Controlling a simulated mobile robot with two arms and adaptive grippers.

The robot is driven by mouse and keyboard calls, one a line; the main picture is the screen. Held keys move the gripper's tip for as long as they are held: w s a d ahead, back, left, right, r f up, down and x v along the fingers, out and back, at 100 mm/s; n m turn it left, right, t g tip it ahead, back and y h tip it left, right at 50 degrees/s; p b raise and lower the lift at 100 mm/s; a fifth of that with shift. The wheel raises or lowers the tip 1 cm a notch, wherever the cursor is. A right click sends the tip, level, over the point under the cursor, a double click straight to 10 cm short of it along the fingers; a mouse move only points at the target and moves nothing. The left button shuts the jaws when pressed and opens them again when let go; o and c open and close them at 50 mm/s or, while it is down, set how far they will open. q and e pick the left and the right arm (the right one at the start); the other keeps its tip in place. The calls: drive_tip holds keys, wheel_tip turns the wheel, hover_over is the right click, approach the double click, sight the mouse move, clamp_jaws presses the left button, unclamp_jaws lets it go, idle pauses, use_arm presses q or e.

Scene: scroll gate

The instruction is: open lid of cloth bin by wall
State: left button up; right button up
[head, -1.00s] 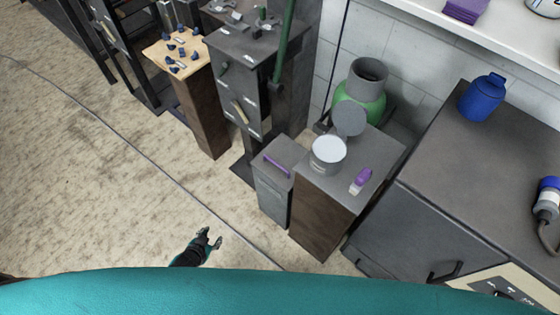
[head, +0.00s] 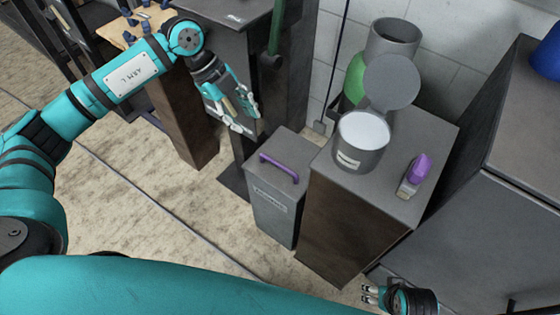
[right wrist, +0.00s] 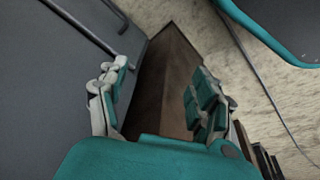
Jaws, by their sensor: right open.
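The cloth bin (head: 270,205) is a narrow grey box with a label on its front. Its grey lid (head: 286,152) is shut and carries a purple bar handle (head: 279,168). My left gripper (head: 245,118) is up and to the left of the lid in the head view, in front of the dark cabinet. Its fingers look apart, and it is not touching the bin. My right gripper (head: 371,295) is low at the right, by the foot of the brown-sided stand. In the right wrist view it (right wrist: 160,75) is open and empty.
The dark cabinet (head: 262,60) stands behind. A grey cabinet (head: 470,210) is at the right. Floor at the front left is free.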

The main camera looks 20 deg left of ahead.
sight(277, 162)
use_arm(q)
drive_tip(key=b+x, duration=0.2)
drive_tip(key=x, duration=1.3)
drive_tip(key=shift+d+f+b, duration=0.25)
drive_tip(key=shift+b, duration=0.1)
drive_tip(key=shift+d+f, duration=0.3)
drive_tip(key=shift+f, duration=0.35)
use_arm(e)
drive_tip(key=w+v, duration=0.1)
drive_tip(key=v, duration=1)
drive_tip(key=shift+d+r+t, duration=0.15)
drive_tip(key=shift+r+t, duration=0.1)
drive_tip(key=shift+t, duration=0.15)
drive_tip(key=shift+w, duration=0.1)
use_arm(q)
clamp_jaws()
